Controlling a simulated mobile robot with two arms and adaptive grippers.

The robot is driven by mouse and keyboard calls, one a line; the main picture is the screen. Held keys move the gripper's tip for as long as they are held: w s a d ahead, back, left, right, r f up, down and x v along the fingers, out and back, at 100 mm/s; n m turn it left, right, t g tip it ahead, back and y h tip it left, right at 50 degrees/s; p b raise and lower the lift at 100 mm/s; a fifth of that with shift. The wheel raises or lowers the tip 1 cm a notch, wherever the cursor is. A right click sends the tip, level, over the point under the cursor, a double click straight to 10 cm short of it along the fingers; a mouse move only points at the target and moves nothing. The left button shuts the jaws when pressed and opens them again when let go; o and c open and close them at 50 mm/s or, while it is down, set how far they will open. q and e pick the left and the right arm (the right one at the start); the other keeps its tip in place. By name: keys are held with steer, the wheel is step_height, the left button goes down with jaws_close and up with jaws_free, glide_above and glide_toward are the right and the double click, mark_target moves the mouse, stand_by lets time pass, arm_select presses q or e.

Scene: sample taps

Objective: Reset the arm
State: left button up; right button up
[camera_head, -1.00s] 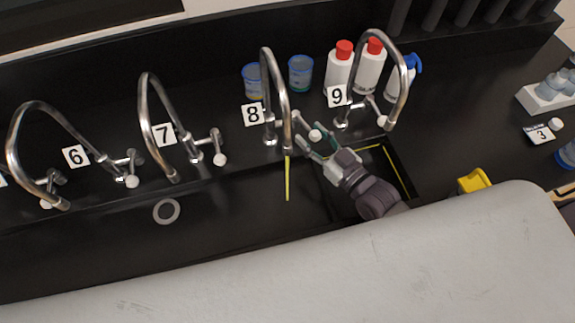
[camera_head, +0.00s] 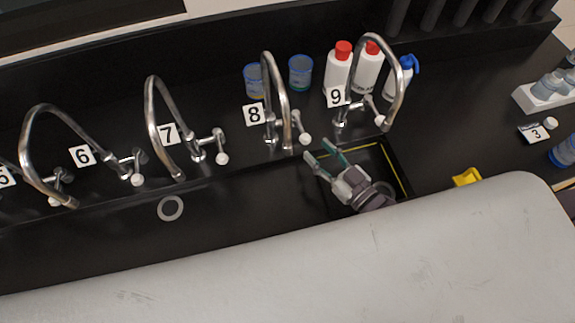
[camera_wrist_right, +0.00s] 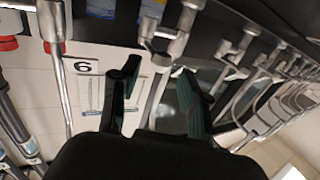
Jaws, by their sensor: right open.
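My right gripper (camera_head: 317,150) is open and empty in the head view. It is over the dark sink area, below and right of the spout of tap 8 (camera_head: 277,100). Its fingers point up and left towards the white knob of tap 8's handle (camera_head: 305,141), and a small gap seems to part them. In the right wrist view, the spread dark fingers (camera_wrist_right: 158,75) have nothing held between them. No stream shows under tap 8. My left gripper is in neither current view.
Tap 9 (camera_head: 398,95) stands right of the gripper, with taps 7 (camera_head: 152,110) and 6 (camera_head: 62,118) to the left. Red-capped bottles (camera_head: 338,72), a blue-topped spray bottle (camera_head: 403,76) and blue-rimmed beakers (camera_head: 300,72) stand behind. A yellow object (camera_head: 466,177) lies at right.

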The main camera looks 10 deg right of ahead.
steer(key=shift+v, duration=1.1)
steer(key=shift+w, duration=0.1)
